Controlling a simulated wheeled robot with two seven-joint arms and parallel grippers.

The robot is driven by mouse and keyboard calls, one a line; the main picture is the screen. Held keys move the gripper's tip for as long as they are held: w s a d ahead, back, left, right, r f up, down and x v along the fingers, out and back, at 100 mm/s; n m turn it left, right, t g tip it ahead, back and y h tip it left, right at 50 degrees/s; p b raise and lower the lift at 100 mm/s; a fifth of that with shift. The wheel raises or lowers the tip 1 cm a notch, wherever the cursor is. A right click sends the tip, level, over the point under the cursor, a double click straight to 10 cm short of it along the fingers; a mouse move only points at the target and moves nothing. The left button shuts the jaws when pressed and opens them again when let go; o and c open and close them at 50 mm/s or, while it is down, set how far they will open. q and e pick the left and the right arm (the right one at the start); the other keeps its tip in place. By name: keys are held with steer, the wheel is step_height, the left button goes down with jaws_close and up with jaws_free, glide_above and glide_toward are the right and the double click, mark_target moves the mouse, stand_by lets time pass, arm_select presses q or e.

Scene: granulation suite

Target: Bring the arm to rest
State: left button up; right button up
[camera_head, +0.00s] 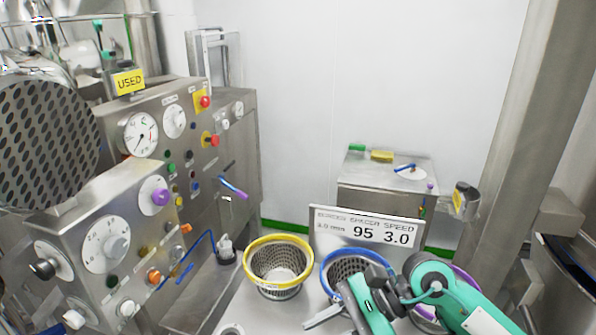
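My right arm, teal and dark grey, comes in from the lower right and bends over the blue-rimmed basket (345,268). Its near end runs down to the bottom edge of the picture, in front of that basket. My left arm and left gripper are out of view.
A yellow-rimmed basket (279,270) stands left of the blue-rimmed one; a purple-rimmed one (466,277) is partly behind my arm. A sign (366,232) stands behind them. A control cabinet (185,150) fills the left; a steel cabinet (385,190) stands behind.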

steer(key=s+a+r+m+y, duration=0.2)
steer(key=a+r+m+y, duration=0.1)
steer(key=r+m+y, duration=0.15)
steer(key=w+d+r+m+t+y, duration=0.2)
steer(key=w+d+r+m+t, duration=0.15)
steer(key=m+t, duration=0.6)
steer(key=w+d+r+m+t+y, duration=0.2)
steer(key=w+r+m+t, duration=0.15)
steer(key=m+t, duration=0.6)
steer(key=d+f+m+h, duration=0.7)
steer(key=f+m+h, duration=0.25)
steer(key=m, duration=0.35)
steer(key=d+f+m+h, duration=0.75)
steer(key=m+h, duration=0.35)
steer(key=m, duration=0.3)
steer(key=s+d+f+m+g, duration=0.2)
steer(key=s+f+m+g, duration=0.6)
steer(key=s+f+g, duration=0.9)
steer(key=s+f+t, duration=0.1)
steer(key=s+f, duration=0.1)
steer(key=f, duration=1.5)
steer(key=s+f+t, duration=0.1)
steer(key=s+f, duration=0.1)
steer(key=f, duration=1.4)
steer(key=s+d+f+g, duration=0.1)
steer(key=s+d+f, duration=0.2)
steer(key=s+f, duration=1.5)
steer(key=shift+s+f+n, duration=0.3)
steer(key=shift+s+n, duration=0.1)
steer(key=shift+n, duration=0.05)
